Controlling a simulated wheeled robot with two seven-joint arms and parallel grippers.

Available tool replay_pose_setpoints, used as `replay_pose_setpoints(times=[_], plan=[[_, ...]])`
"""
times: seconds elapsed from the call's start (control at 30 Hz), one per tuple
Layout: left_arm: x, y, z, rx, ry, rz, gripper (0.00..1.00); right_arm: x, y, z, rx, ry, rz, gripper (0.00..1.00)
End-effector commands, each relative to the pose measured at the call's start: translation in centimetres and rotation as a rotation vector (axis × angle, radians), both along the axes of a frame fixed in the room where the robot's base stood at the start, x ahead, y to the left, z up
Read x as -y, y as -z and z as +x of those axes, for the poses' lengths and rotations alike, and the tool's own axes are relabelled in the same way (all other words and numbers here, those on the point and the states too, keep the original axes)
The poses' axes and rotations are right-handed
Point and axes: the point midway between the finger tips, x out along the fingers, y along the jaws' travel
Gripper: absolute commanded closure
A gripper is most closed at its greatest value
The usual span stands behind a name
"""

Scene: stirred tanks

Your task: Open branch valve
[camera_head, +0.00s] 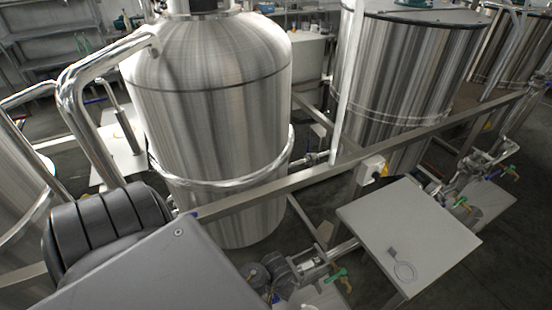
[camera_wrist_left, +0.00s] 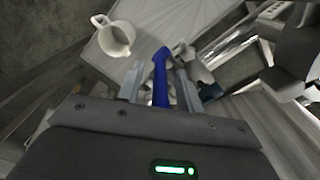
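In the left wrist view, a blue valve lever (camera_wrist_left: 160,78) stands between the two fingers of my left gripper (camera_wrist_left: 159,84). The gripper is open, with a small gap visible on each side of the lever. In the head view my grey left wrist covers the lower left and hides most of the gripper. A small blue bit (camera_head: 276,298), perhaps the same lever, shows just right of it. My right gripper is not in view.
A large steel tank (camera_head: 215,110) stands behind, with another tank (camera_head: 410,75) to its right. A steel rail (camera_head: 330,170) crosses between. More valves (camera_head: 465,185) sit at far right.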

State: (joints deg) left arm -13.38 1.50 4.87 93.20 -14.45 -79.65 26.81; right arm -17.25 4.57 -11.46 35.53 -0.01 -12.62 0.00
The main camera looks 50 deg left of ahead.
Motion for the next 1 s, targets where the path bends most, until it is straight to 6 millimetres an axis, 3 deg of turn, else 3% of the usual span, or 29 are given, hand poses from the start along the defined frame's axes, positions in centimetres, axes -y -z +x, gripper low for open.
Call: replay_pose_setpoints(times=[0.07, 0.37, 0.67, 1.0], plan=[[0.0, 0.0, 0.0, 0.000, 0.000, 0.000, 0.64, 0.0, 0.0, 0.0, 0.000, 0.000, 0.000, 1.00], [0.0, 0.0, 0.0, 0.000, 0.000, 0.000, 1.00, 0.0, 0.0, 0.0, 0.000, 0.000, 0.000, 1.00], [0.0, 0.0, -0.2, 0.016, -0.002, -0.008, 1.00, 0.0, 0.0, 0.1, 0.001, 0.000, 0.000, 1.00], [-0.5, 0.2, -1.9, 0.225, -0.002, -0.070, 1.00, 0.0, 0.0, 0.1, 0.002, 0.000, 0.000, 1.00]])
